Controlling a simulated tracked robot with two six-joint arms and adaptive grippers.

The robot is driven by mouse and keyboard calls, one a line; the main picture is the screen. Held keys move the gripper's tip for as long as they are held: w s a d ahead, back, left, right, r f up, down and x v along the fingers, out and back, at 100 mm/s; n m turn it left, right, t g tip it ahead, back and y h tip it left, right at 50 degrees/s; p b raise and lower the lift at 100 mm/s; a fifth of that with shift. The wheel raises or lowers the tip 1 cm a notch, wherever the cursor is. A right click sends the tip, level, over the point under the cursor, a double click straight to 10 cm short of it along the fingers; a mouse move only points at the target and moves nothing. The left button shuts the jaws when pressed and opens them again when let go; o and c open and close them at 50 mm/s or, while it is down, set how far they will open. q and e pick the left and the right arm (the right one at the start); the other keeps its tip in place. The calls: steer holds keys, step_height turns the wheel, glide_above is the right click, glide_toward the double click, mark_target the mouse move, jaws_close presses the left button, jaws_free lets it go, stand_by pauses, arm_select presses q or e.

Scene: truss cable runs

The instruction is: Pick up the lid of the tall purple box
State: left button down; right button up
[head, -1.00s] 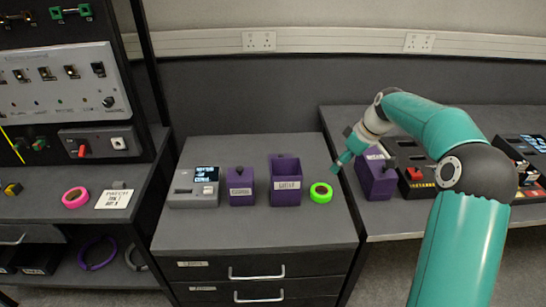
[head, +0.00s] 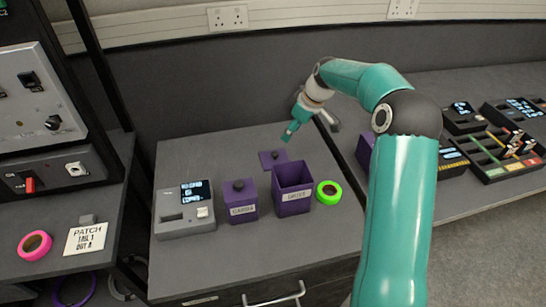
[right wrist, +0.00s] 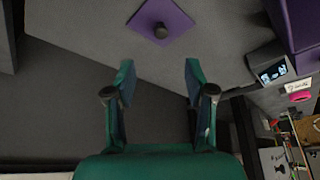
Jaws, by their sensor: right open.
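The tall purple box (head: 292,190) stands open on the grey cabinet top in the head view. A flat square purple lid (head: 272,158) with a dark round knob lies on the cabinet top behind it. The lid also shows near the top of the right wrist view (right wrist: 162,28). My right gripper (head: 290,132) is open and empty, up behind the box and close to the lid in the head view. In the right wrist view its two fingers (right wrist: 160,76) are apart, with the lid beyond their tips and nothing between them. My left gripper is not in view.
A shorter purple box (head: 241,201) with its lid on stands left of the tall box. A grey device with a screen (head: 185,212) is further left. A green tape roll (head: 328,192) sits right of the tall box. A wall (head: 200,95) rises behind the cabinet.

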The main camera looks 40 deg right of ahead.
glide_above(275, 153)
steer(key=s+d, duration=0.1)
steer(key=s, duration=0.2)
step_height(275, 153, down, 6)
steer(key=shift+w+f+p, duration=0.1)
steer(key=shift+p, duration=0.3)
steer(key=shift+f, duration=0.4)
steer(key=p+x, duration=0.1)
steer(key=x, duration=0.1)
steer(key=p+x, duration=0.1)
steer(key=x, duration=0.1)
steer(key=shift+w+a+f, duration=0.15)
steer(key=shift+w+a, duration=0.1)
steer(key=shift+w, duration=0.2)
steer(key=shift+w+f, duration=0.1)
steer(key=shift+f, duration=0.15)
jaws_close()
steer(key=shift+r, duration=0.2)
